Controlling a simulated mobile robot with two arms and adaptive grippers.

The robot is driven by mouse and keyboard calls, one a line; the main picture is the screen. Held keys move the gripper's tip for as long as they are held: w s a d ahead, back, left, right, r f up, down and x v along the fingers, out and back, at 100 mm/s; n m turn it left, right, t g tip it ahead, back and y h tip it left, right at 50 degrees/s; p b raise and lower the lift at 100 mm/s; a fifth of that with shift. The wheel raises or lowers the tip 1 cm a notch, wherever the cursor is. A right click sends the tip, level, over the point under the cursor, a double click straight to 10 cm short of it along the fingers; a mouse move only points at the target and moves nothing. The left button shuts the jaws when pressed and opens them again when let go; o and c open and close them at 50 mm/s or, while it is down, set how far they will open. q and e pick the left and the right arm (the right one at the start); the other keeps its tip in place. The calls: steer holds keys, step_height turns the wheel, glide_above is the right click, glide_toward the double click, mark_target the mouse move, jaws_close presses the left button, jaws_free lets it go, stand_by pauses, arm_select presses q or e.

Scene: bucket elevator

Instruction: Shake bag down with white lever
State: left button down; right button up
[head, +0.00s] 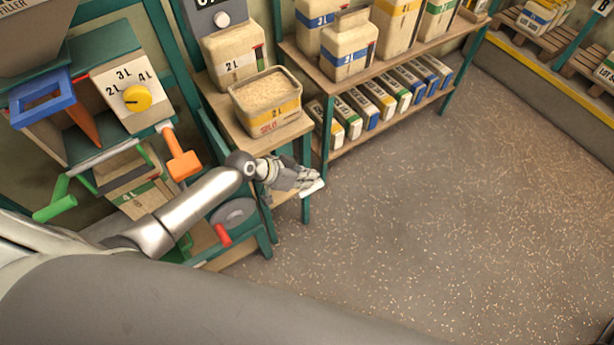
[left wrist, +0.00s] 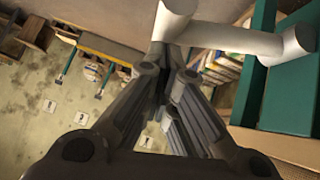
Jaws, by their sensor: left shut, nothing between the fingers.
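The white lever (head: 312,188) shows only as a short white piece beside the tip of my left gripper (head: 298,178), below and right of the bag. In the left wrist view a pale bar with rounded ends (left wrist: 235,39), which looks like the white lever, lies just beyond the fingertips (left wrist: 166,78). The left fingers are together with nothing between them. I cannot tell whether they touch the lever. My right gripper is not in view.
An orange-handled lever (head: 182,160), a green crank (head: 55,207) and a yellow dial (head: 137,98) are close to my left arm. A red-handled wheel (head: 222,234) is below it. Shelves with bags (head: 350,95) stand behind.

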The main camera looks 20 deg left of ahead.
mark_target(314, 190)
arm_select(q)
steer(key=shift+s+d, duration=0.1)
stand_by(0.3)
steer(key=shift+s+d+f+m+y+p, duration=0.3)
steer(key=shift+d+f+y, duration=0.1)
steer(key=shift+f, duration=0.2)
steer(key=shift+s+d+f+m+t+y, duration=0.15)
steer(key=shift+d+f+t+y, duration=0.15)
steer(key=shift+f, duration=0.3)
steer(key=shift+s+d+f+m+t+y, duration=0.1)
steer(key=shift+s+f+m+t+y, duration=0.1)
steer(key=shift+f+t, duration=0.3)
steer(key=shift+s+d+f+b, duration=0.1)
steer(key=shift+f+b, duration=0.45)
steer(key=shift+f, duration=0.35)
steer(key=shift+s+d+f+b, duration=0.1)
steer(key=shift+d+f+b, duration=0.05)
steer(key=shift+f+b, duration=0.6)
steer(key=shift+s+d+f+b, duration=0.1)
steer(key=shift+f+b, duration=0.3)
steer(key=shift+f, duration=0.6)
